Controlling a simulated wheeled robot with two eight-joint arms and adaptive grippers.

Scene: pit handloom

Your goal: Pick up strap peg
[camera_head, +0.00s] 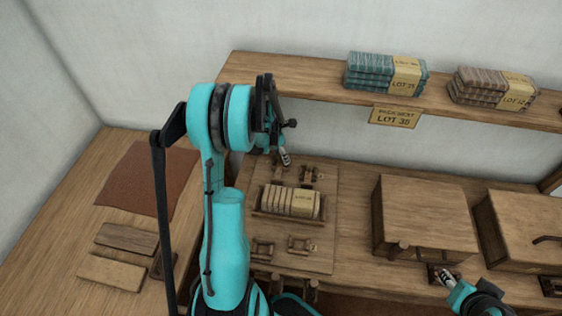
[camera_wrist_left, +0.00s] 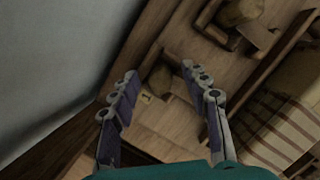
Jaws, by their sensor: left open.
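My left gripper (camera_head: 284,158) hangs over the back left part of a wooden board. In the left wrist view its two fingers (camera_wrist_left: 160,74) are spread wide. In the head view my left arm and gripper mostly hide this spot. Small wooden holders stand at the board's back (camera_head: 309,175) and front (camera_head: 300,244). My right gripper (camera_head: 446,274) is low at the right, by a wooden box; its jaws are unclear.
A rack of pale cards (camera_head: 290,201) sits mid-board. Wooden boxes (camera_head: 425,215) stand to the right. A shelf (camera_head: 300,79) with folded cloth bundles (camera_head: 370,72) and a lot sign (camera_head: 394,117) runs above. A brown cloth (camera_head: 145,175) and wooden blocks (camera_head: 110,271) lie left.

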